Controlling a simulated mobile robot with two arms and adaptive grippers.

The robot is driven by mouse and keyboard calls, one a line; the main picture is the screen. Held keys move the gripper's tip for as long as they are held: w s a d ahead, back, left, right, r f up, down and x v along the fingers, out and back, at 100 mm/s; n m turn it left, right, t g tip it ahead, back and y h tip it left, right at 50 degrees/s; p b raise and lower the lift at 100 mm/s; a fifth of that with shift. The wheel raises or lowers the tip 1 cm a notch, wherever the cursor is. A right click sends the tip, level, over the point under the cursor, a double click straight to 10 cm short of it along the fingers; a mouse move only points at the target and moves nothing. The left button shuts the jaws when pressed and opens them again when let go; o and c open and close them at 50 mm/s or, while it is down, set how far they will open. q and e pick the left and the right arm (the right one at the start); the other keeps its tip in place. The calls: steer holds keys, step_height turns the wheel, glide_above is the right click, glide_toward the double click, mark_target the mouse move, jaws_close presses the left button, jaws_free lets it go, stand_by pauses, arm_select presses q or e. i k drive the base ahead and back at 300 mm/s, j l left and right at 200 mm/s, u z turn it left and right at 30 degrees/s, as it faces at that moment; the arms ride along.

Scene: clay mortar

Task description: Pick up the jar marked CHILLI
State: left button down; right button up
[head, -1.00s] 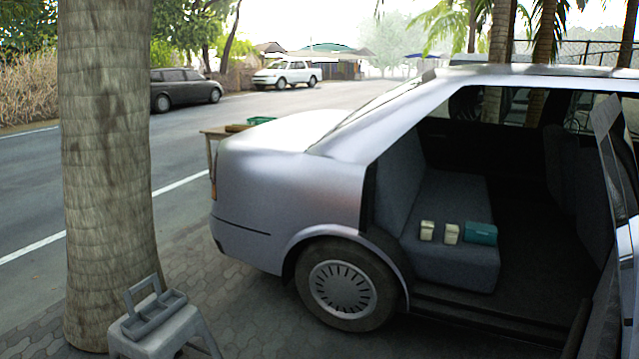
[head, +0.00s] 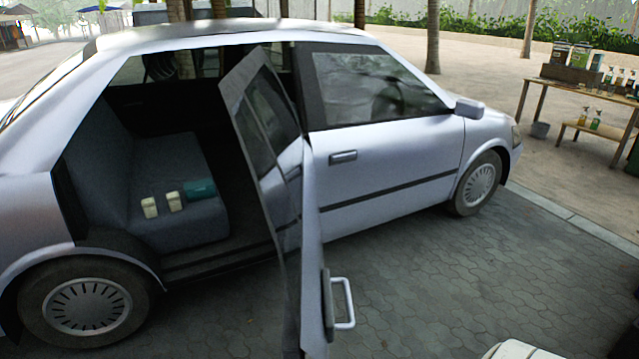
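Two small pale cream jars stand on the grey rear seat (head: 190,235) of the silver car, seen through the open rear door in the head view. One is the left jar (head: 150,208) and the other the right jar (head: 174,202). They are too small to read any marking, so I cannot tell whether either says CHILLI. A teal box (head: 200,190) sits just right of them on the seat.
The open rear car door (head: 290,200) sticks out toward me, right of the seat opening.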

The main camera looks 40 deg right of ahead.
mark_target(149, 206)
steer(key=k+l+z, duration=0.1)
steer(key=l+z, duration=0.25)
steer(key=k+l+z, duration=0.1)
steer(key=z, duration=0.25)
steer(key=l+z, duration=0.35)
steer(key=i+j, duration=0.1)
steer(key=j, duration=1.05)
steer(key=i+j, duration=0.15)
steer(key=j, duration=0.4)
steer(key=i+j, duration=1.15)
steer(key=i, duration=0.3)
steer(key=i+j, duration=0.6)
steer(key=i, duration=0.1)
